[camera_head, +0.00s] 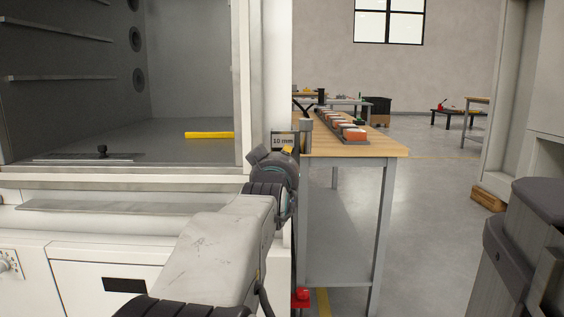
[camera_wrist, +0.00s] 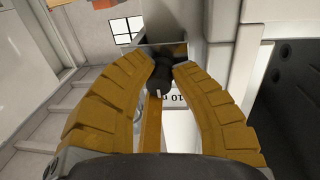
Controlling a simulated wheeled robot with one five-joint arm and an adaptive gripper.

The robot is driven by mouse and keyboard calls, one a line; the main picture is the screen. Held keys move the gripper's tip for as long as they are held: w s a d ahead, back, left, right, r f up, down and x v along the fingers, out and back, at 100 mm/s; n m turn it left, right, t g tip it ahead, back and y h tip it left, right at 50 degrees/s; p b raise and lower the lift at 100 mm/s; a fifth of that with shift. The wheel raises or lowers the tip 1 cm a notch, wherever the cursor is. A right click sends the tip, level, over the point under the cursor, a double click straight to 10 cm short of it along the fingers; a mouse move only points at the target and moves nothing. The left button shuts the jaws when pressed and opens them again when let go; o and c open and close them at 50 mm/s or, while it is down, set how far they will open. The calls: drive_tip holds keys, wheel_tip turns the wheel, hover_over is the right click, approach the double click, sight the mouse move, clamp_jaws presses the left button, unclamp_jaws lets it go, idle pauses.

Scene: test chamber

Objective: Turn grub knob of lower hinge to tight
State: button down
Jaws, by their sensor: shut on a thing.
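My gripper (camera_wrist: 164,66) is shut on a small dark knob (camera_wrist: 160,76) in the wrist view. Its two ochre fingers curve in from both sides, and their tips meet the knob's sides. A grey metal block, which looks like the hinge (camera_wrist: 168,48), is just beyond the knob. The knob is hidden there behind my wrist. I cannot tell how far the knob is turned.
The open chamber (camera_head: 80,170) stands at left, with a yellow bar (camera_head: 209,135) on its floor. A wooden-topped bench (camera_head: 385,149) with several orange items stands close on the right. Open floor (camera_head: 435,210) lies beyond it. A grey cabinet (camera_head: 540,90) is at far right.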

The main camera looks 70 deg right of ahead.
drive_tip(key=shift+w+r+m+y, duration=0.1)
drive_tip(key=shift+m+y, duration=0.05)
drive_tip(key=shift+m, duration=1.25)
drive_tip(key=shift+r+m+y, duration=0.1)
drive_tip(key=shift+m+y, duration=0.05)
drive_tip(key=shift+m, duration=1.25)
drive_tip(key=c, duration=1)
unclamp_jaws()
drive_tip(key=shift+f, duration=0.1)
drive_tip(key=v, duration=1.2)
drive_tip(key=shift+o, duration=0.2)
drive_tip(key=shift+w, duration=0.1)
